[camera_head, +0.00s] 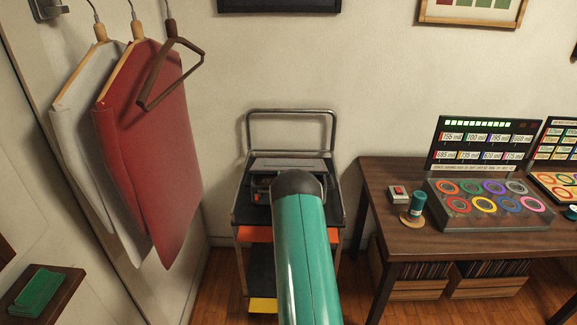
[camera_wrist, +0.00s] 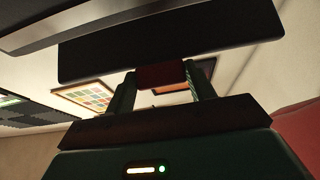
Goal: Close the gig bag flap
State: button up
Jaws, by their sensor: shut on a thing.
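In the wrist view, a wide black panel, which looks like the gig bag flap (camera_wrist: 225,45), spans the upper picture. A dark red tab (camera_wrist: 160,74) sits at its lower edge. My gripper (camera_wrist: 161,82) has its two green fingers on either side of this tab and is shut on it. In the head view, a dark case with a grey upper panel, apparently the gig bag (camera_head: 287,164), lies on the cart (camera_head: 242,216). My teal arm covers its front and hides the gripper, so I cannot tell the flap's angle there.
A brown table (camera_head: 395,240) with a lit button console (camera_head: 486,207) stands to the right. A red folder (camera_head: 160,150) and a pale one hang from hangers at the left. A small shelf (camera_head: 62,290) holds green cloths. Wood floor shows between cart and table.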

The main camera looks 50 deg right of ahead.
jog(key=f, duration=0.3)
jog(key=shift+s+a+f, duration=0.15)
jog(key=shift+s+a, duration=0.1)
jog(key=o, duration=1.4)
jog(key=shift+w, duration=0.1)
jog(key=shift+r, duration=0.2)
jog(key=s+a, duration=0.8)
jog(key=a, duration=0.1)
jog(key=shift+s+a+f, duration=0.25)
jog(key=shift+s+a, duration=0.15)
